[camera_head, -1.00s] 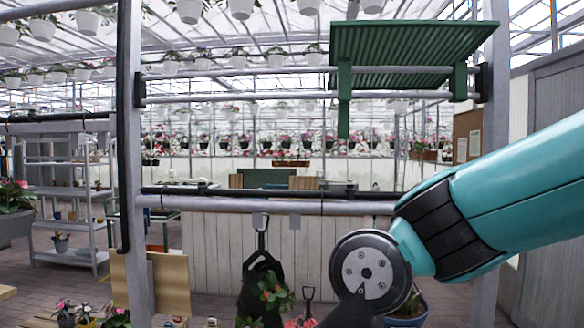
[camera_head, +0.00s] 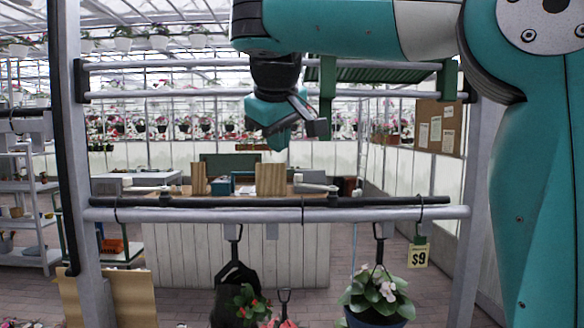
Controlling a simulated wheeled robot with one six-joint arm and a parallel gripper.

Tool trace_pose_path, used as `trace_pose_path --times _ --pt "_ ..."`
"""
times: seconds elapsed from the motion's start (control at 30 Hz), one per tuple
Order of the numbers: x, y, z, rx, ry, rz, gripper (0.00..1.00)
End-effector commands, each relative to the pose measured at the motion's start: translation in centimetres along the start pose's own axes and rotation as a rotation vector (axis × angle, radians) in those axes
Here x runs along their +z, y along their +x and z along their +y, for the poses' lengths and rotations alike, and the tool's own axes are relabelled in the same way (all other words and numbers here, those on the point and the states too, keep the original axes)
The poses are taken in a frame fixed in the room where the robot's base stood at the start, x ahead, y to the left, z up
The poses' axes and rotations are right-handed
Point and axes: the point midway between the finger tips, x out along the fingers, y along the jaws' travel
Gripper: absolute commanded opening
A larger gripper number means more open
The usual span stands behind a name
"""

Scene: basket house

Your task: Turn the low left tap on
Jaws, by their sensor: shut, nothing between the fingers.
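A black pipe (camera_head: 240,202) runs across the frame at low height, just above a grey rail. The low left tap (camera_head: 165,191) sits on this pipe, a small dark fitting with a pale lever that appears to lie along the pipe, pointing left. A similar low right tap (camera_head: 333,191) also has a pale lever pointing left. My gripper (camera_head: 312,128) is shut and empty, hanging under my arm in the upper middle. It is above the pipe in the picture, well right of the low left tap and apart from it.
Grey posts (camera_head: 84,170) stand left and right, with rails (camera_head: 200,94) across the top. A wooden counter (camera_head: 240,250) stands behind.

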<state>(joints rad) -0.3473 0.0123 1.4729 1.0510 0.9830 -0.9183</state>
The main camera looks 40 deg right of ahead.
Motion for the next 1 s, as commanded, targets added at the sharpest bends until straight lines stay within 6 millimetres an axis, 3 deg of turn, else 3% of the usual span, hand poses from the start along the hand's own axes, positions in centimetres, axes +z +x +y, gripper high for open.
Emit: trace_pose_path --times 0.17,0.6,0.8,1.0 --pt "0.2 1.5 0.2 0.007 0.013 -0.006 0.00" --pt "0.1 10.1 0.7 0.006 0.015 -0.007 0.00" --pt "0.1 11.1 3.3 0.007 0.015 -0.005 0.00" --pt "0.1 11.6 3.9 0.005 0.013 -0.004 0.00"
